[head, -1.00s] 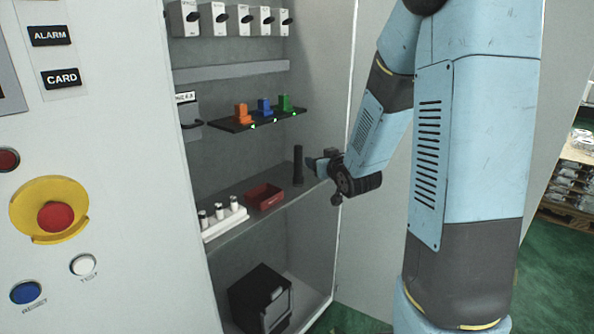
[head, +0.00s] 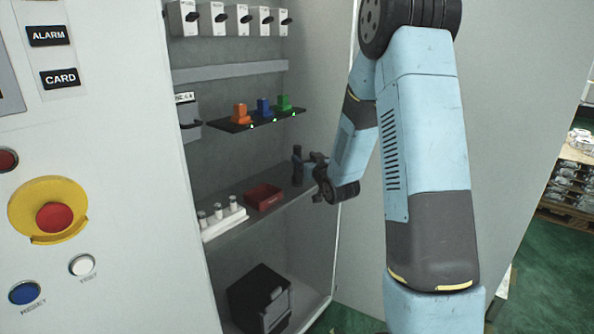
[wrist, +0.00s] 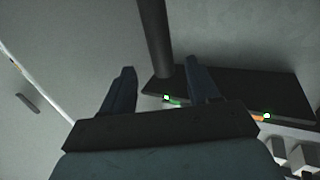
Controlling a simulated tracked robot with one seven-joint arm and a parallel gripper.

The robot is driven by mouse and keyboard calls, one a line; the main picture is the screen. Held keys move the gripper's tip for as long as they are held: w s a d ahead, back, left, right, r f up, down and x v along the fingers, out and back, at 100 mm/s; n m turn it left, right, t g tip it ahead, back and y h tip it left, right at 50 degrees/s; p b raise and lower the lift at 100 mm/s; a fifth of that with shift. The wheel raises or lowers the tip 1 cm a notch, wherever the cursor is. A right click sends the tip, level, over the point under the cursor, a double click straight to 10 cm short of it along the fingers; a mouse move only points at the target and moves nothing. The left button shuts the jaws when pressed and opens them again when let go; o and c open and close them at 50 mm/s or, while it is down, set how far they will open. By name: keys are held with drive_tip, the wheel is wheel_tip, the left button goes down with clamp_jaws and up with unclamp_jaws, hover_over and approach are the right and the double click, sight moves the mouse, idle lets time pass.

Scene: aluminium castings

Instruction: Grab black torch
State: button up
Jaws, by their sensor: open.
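The black torch (head: 297,178) stands upright on the middle shelf of the cabinet, near its right end. In the head view my gripper (head: 304,167) is at the torch from the right and covers part of it. In the wrist view the torch (wrist: 153,35) is a dark rod coming down from the top edge, lined up with the gap between the two spread fingers of my gripper (wrist: 160,72). The gripper is open. Whether a finger touches the torch cannot be told.
A red tray (head: 264,197) and a white holder with several pegs (head: 224,222) sit left of the torch on the same shelf. Above is a small black shelf (head: 277,122) with orange, blue and green blocks. The cabinet's right side wall is close to the gripper.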

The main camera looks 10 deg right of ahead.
sight(299, 154)
drive_tip(key=shift+w+a, duration=0.25)
drive_tip(key=shift+w, duration=0.75)
drive_tip(key=shift+w+a, duration=0.25)
drive_tip(key=shift+w, duration=0.75)
drive_tip(key=shift+w+a, duration=0.25)
drive_tip(key=shift+w, duration=0.75)
clamp_jaws()
